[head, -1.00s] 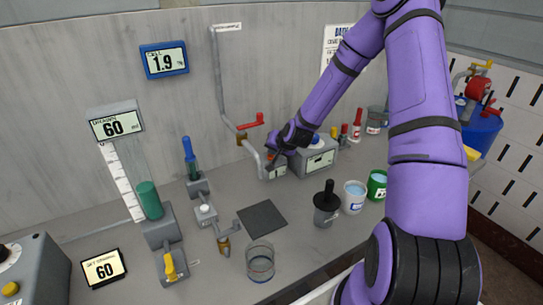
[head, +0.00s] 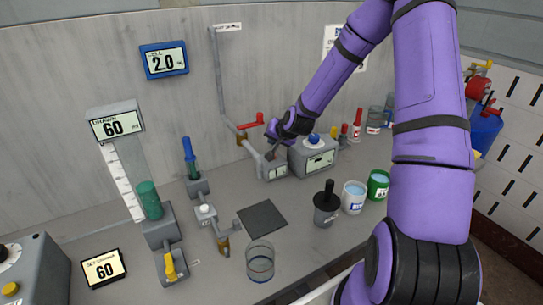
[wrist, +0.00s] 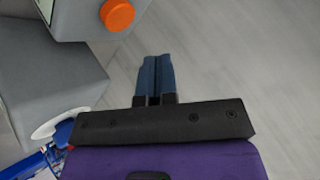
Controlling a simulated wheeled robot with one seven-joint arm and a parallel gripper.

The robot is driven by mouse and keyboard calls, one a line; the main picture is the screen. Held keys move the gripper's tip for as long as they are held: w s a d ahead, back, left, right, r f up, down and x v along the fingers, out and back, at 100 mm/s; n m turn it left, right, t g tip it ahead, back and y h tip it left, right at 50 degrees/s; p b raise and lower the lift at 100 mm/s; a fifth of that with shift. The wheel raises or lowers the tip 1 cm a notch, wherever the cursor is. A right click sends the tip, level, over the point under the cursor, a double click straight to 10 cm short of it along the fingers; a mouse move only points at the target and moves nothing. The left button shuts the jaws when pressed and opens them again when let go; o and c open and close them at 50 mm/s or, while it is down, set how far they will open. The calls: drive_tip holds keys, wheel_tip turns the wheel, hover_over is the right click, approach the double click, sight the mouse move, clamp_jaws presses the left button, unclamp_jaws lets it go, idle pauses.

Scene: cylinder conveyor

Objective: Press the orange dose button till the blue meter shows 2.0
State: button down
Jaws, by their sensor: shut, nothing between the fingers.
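The blue meter (head: 164,61) on the back wall reads 2.0 in the head view. The orange dose button (wrist: 117,15) shows in the wrist view on the face of a grey box. My gripper (wrist: 155,60) is shut and empty. Its fingertips lie to the right of and below the button in that picture, apart from it.
A grey box with a blue knob (head: 314,157) stands right beside my gripper. A red-handled valve pipe (head: 250,123) is just behind it. A dark pad (head: 262,217), a glass beaker (head: 260,262) and several cups stand in front. A white gauge reads 60 (head: 117,125).

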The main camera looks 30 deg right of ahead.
drive_tip(key=shift+r, duration=1.2)
